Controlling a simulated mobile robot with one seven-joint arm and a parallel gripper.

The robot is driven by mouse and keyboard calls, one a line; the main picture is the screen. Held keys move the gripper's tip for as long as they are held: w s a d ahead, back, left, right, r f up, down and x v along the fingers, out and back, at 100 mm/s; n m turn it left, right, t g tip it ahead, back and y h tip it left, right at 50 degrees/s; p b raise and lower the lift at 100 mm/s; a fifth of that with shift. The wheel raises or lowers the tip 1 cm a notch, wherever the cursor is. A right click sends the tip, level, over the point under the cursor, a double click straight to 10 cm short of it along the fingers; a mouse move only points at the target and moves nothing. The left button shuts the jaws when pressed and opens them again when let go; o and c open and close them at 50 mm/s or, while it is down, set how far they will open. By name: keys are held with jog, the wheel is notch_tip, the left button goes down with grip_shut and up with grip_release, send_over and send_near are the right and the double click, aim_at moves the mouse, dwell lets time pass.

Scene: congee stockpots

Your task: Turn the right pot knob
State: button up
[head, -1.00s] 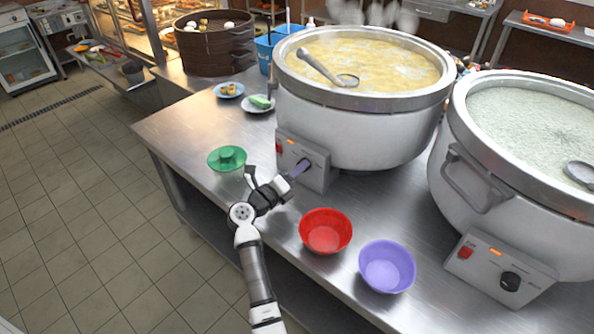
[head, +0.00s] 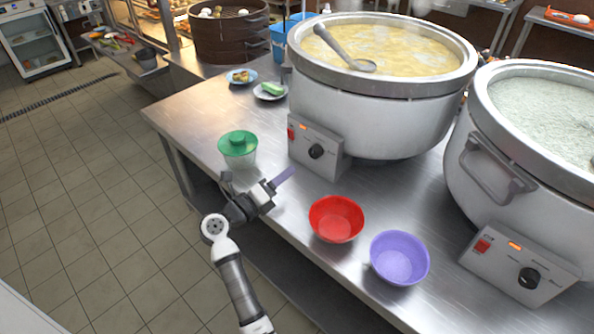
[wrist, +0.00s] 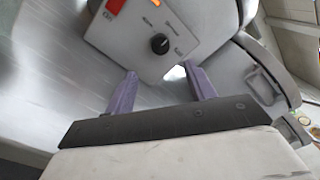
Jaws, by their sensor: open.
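The right pot (head: 500,205) is a large steel stockpot of pale liquid. Its control box (head: 495,262) at lower right bears a red switch, an orange light and a black knob (head: 529,277). The left pot (head: 360,125) has a similar box (head: 335,165) with a black knob (head: 316,151). My gripper (head: 284,176) is in front of the left pot's box, well left of the right pot's knob. In the wrist view, the purple fingers of my gripper (wrist: 158,73) are apart and empty, with a black knob (wrist: 159,43) on a box beyond them, not touched.
A red bowl (head: 336,218) and a purple bowl (head: 399,258) stand along the counter's front, between my gripper and the right box. A ladle (head: 340,46) rests in the left pot. The floor (head: 90,200) at left is clear.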

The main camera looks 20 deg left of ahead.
jog(key=shift+b+v, duration=0.3)
jog(key=shift+v, duration=1.4)
